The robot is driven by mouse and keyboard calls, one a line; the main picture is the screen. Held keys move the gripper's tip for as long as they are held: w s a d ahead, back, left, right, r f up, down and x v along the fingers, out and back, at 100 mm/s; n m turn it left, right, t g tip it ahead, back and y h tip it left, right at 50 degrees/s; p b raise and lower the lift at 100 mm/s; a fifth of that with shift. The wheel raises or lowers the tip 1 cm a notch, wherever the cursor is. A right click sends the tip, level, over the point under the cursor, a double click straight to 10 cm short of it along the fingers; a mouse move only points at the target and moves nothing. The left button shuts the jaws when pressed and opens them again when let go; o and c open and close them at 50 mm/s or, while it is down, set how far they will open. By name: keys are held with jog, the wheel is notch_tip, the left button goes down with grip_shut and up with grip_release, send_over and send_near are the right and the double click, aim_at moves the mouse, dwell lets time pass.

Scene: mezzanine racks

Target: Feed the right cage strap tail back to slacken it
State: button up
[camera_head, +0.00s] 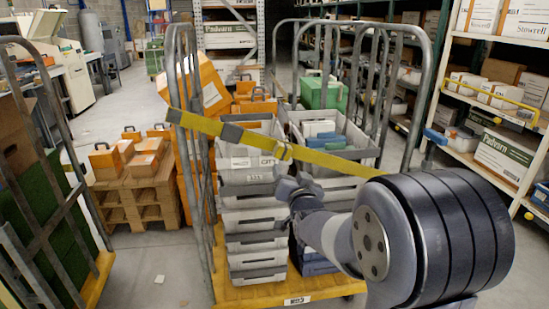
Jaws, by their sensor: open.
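A yellow strap (330,160) runs across the front of the right cage (181,190), from its left post, sloping down to the right. It has a dark patch (231,133) towards its left. A small buckle-like yellow piece (284,151) sits on the strap near the middle. I cannot make out a separate loose tail. My gripper (290,187) is open, just below this piece and in front of the grey crates. It looks apart from the strap, though the depth is hard to judge. My arm hides the strap's lower right part and the cage's right front.
Stacked grey crates (250,222) fill the cage above its yellow base (245,292). Another cage (95,280) stands at the left edge. A pallet of orange cases (135,195) is behind, and shelving (497,165) stands at right. Some floor is clear at left.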

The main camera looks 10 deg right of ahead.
aim_at(284, 155)
jog(key=w+p, duration=0.1)
jog(key=w, duration=1)
jog(key=shift+w+r+p, duration=0.15)
jog(key=shift+p, duration=0.2)
